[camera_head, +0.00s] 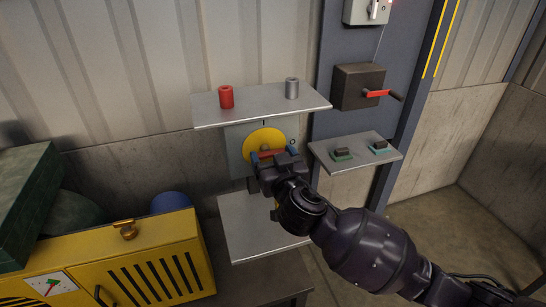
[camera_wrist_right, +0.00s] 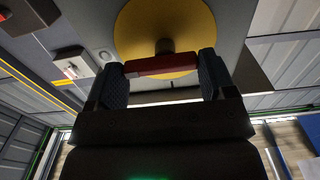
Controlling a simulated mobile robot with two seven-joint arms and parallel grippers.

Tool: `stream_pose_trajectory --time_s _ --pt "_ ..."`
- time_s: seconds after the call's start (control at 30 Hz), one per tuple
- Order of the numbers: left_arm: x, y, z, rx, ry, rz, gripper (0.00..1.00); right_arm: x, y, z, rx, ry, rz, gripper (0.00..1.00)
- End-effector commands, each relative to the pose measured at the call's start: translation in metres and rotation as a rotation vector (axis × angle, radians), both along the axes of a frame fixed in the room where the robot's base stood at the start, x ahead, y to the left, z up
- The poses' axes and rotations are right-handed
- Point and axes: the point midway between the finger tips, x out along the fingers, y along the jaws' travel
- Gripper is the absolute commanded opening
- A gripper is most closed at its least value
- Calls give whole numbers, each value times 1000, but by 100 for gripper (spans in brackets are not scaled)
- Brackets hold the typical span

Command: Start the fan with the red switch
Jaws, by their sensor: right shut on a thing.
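The red switch is a red bar handle (camera_head: 270,154) in front of a round yellow disc (camera_head: 263,136) on a grey wall plate. The bar lies roughly level. A small mark stands above the disc and a round mark to its right. My right gripper (camera_head: 275,157) is at the bar with a finger at each end, shut on it. In the right wrist view the red bar (camera_wrist_right: 150,66) spans between the two fingers, with the yellow disc (camera_wrist_right: 166,24) behind it. No fan shows. My left gripper is out of view.
A shelf (camera_head: 215,116) with a red cylinder (camera_head: 226,97) and a grey cylinder (camera_head: 292,88) hangs just above the disc. A lower shelf (camera_head: 250,235) is below. Right are a dark box (camera_head: 356,86) with a red lever and a small shelf (camera_head: 365,163). A yellow cabinet (camera_head: 150,260) stands left.

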Motion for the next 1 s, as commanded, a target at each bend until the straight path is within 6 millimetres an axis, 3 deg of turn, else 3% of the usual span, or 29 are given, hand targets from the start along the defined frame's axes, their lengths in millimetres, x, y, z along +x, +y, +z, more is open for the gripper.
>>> stream_pose_trajectory --time_s 0.37,1.0 --pt "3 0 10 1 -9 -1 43 0 0 2 -115 -37 -2 53" --pt "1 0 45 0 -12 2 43 -1 3 6 -671 -217 -1 53"
